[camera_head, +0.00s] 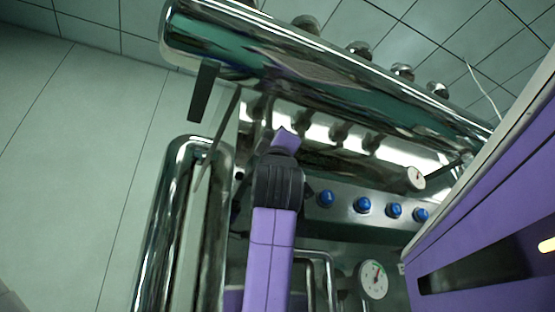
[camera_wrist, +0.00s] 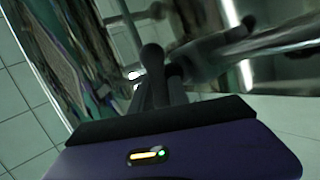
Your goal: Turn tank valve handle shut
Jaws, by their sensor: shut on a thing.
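The large polished tank (camera_head: 330,78) runs diagonally across the top of the head view, with dark valve fittings below it. My gripper (camera_wrist: 160,88) is at these fittings, under the tank's left part. Its dark fingers are close together in the wrist view, shut on the valve handle. The handle is dark and mostly hidden by the fingers, so its angle cannot be told. In the head view my purple arm and its black joint cover most of the gripper.
A dark flat bar (camera_head: 203,92) hangs at the tank's left end. A curved steel pipe (camera_head: 160,215) stands left of my arm. A panel with several blue knobs (camera_head: 363,205) and a gauge (camera_head: 374,279) is at right. Open tiled floor lies left.

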